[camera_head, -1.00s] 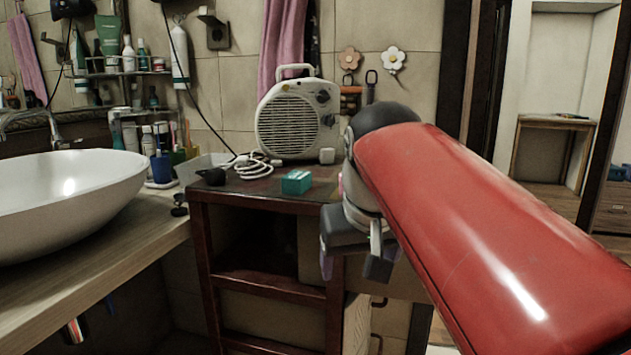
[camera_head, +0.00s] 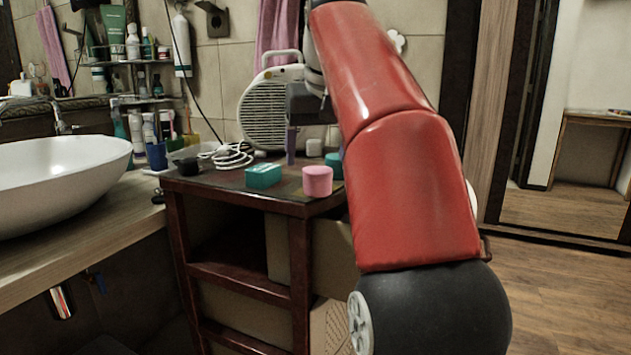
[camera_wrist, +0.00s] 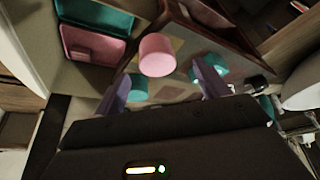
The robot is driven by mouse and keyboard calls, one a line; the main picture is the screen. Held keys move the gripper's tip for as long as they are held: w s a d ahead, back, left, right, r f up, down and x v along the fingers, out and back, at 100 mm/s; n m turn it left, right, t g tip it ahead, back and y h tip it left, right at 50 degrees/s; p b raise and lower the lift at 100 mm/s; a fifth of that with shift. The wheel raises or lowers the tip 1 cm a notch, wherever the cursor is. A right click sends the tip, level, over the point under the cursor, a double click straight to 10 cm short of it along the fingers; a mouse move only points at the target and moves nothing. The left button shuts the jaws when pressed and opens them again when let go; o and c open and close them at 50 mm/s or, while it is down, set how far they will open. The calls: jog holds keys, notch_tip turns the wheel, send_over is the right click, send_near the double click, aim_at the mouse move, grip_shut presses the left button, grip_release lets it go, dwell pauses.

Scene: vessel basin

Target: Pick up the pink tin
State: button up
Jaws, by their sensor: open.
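The pink tin (camera_head: 317,181) is a short round can standing on the front right part of the dark wooden stand's top (camera_head: 225,185). In the wrist view the tin (camera_wrist: 157,55) shows between and beyond the two purple fingers. My gripper (camera_wrist: 160,82) is open and empty, with the tin apart from it. In the head view my gripper (camera_head: 291,145) hangs over the back of the stand top, behind the tin, partly hidden by my red arm.
A teal box (camera_head: 263,176) lies left of the tin. A fan heater (camera_head: 265,112) with a coiled white cable (camera_head: 228,155) stands at the back. A white basin (camera_head: 60,170) is at the left.

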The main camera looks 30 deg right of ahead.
aim_at(319, 170)
jog(key=b+x, duration=0.1)
jog(key=x, duration=0.4)
jog(key=shift+d+f, duration=0.2)
jog(key=c, duration=1.1)
